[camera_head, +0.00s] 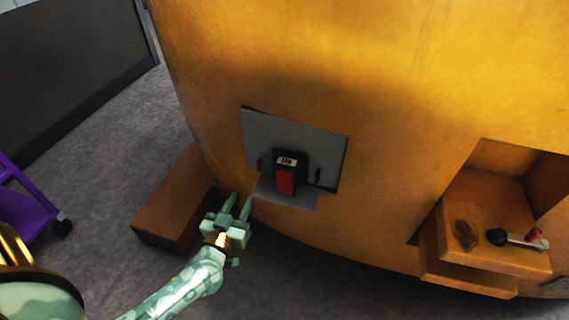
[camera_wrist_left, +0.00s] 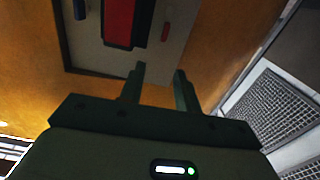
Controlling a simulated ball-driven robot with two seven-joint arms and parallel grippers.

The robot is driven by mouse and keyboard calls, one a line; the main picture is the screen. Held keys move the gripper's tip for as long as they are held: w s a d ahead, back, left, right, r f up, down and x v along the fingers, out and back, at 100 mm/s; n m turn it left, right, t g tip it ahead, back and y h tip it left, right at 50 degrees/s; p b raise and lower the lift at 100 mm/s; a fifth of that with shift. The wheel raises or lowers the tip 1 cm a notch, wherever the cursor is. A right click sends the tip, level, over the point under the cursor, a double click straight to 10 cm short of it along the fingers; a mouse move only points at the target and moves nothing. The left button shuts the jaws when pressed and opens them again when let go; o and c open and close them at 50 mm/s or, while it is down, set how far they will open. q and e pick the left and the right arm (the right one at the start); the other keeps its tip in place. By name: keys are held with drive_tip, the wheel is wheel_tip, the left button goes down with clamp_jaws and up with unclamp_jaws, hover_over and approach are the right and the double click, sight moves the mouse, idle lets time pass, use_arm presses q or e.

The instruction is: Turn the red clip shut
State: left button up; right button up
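The red clip (camera_head: 285,181) sits on a black block mounted in front of a grey plate (camera_head: 262,138) in the yellow casting. The clip also shows in the left wrist view (camera_wrist_left: 119,22), at the top left. I cannot tell how far it is turned. My left gripper (camera_head: 238,204) is to the left of the clip and lower, apart from it. Its two fingers show apart and empty in the left wrist view (camera_wrist_left: 160,82). My right gripper is in neither view.
A small ledge juts out under the clip. A brown block (camera_head: 181,205) stands on the floor to the left. On the right, an orange shelf (camera_head: 490,262) in the casting holds a dark-headed tool (camera_head: 515,239). A purple cart (camera_head: 22,205) is at the far left. Grey floor lies between.

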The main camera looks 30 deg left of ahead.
use_arm(q)
drive_tip(key=b, duration=0.2)
approach(258, 163)
drive_tip(key=b+x, duration=0.1)
drive_tip(key=x, duration=0.3)
drive_tip(key=b+x, duration=0.2)
drive_tip(key=x, duration=0.3)
drive_tip(key=shift+w+f, duration=0.25)
drive_tip(key=shift+w, duration=0.1)
drive_tip(key=shift+w+a+r, duration=0.15)
drive_tip(key=shift+w+a, duration=0.05)
drive_tip(key=shift+w, duration=0.45)
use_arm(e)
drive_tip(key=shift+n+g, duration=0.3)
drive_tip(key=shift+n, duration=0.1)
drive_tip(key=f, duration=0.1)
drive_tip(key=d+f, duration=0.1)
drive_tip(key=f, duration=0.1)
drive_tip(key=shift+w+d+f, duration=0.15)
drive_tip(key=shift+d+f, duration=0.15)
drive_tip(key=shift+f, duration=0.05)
use_arm(q)
clamp_jaws()
